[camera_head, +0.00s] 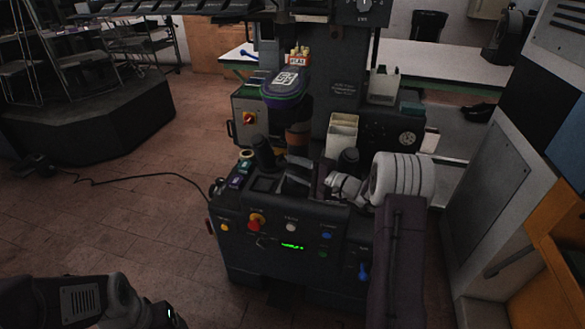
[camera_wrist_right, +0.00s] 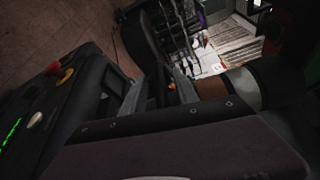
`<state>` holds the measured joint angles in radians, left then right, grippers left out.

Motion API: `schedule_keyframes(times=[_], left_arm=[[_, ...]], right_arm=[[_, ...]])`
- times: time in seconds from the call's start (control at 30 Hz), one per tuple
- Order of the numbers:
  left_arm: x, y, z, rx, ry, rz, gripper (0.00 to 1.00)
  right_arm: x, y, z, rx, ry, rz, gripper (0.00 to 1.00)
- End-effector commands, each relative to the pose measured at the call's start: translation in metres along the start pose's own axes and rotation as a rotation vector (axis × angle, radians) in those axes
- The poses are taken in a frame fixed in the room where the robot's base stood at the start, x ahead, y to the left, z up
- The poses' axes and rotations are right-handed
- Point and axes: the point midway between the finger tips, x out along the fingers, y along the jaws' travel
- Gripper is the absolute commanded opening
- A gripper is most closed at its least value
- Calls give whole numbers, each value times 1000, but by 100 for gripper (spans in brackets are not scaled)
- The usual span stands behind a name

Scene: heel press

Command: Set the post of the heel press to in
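The heel press (camera_head: 300,235) is a dark machine with a control panel on its front and a tall column behind. A brown cylinder (camera_head: 298,135) stands under its round purple-green head; a brown cylinder with a grey band also shows in the right wrist view (camera_wrist_right: 212,88). I cannot tell for sure which part is the post or how it is set. My right gripper (camera_head: 299,172) reaches in from the right, low over the press bed. In the wrist view its two grey fingers (camera_wrist_right: 158,90) are apart, with nothing clearly held. My left arm shows at bottom left; its fingers are out of frame.
A red knob (camera_head: 257,220) and several coloured buttons sit on the front panel. Cream bins (camera_head: 342,132) and a dark gauge box stand behind my right wrist. A grey cabinet (camera_head: 505,190) closes off the right side. The floor at left is open, crossed by a cable.

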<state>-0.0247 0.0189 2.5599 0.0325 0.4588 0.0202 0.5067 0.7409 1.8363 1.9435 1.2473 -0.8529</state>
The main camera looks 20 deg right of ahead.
Motion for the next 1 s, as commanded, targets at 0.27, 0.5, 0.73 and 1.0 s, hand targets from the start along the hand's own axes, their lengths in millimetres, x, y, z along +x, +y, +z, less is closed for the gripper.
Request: schedule_keyframes(times=[0.27, 0.5, 0.73, 1.0], left_arm=[[0, 0, 0, 0, 0, 0, 80], [0, 0, 0, 0, 0, 0, 80], [0, 0, 0, 0, 0, 0, 80], [0, 0, 0, 0, 0, 0, 80]], right_arm=[[6, 0, 0, 1, 0, 0, 36], [6, 0, 0, 1, 0, 0, 0], [5, 0, 0, 1, 0, 0, 0], [5, 0, 0, 1, 0, 0, 0]])
